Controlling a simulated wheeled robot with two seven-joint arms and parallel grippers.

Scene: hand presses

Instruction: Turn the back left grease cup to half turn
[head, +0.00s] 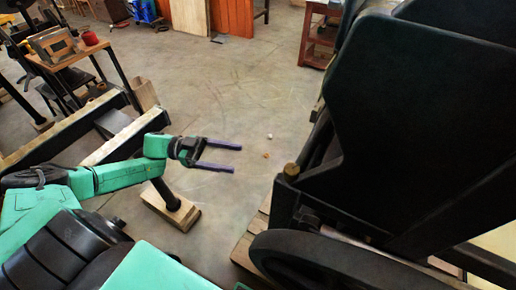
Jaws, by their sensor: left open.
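A small brass grease cup (291,169) stands on top of a dark post at the left edge of the black hand press (420,110). I cannot read how far it is turned. My left gripper (237,158) is open and empty. Its two purple fingers point right, toward the cup, with a clear gap between fingertips and cup. My right gripper is out of view.
A large dark wheel (330,262) sits at the press's lower front. Two small bits, one whitish (270,136) and one orange (265,154), appear on the concrete floor (230,85). A wooden-topped table (75,50) stands far left.

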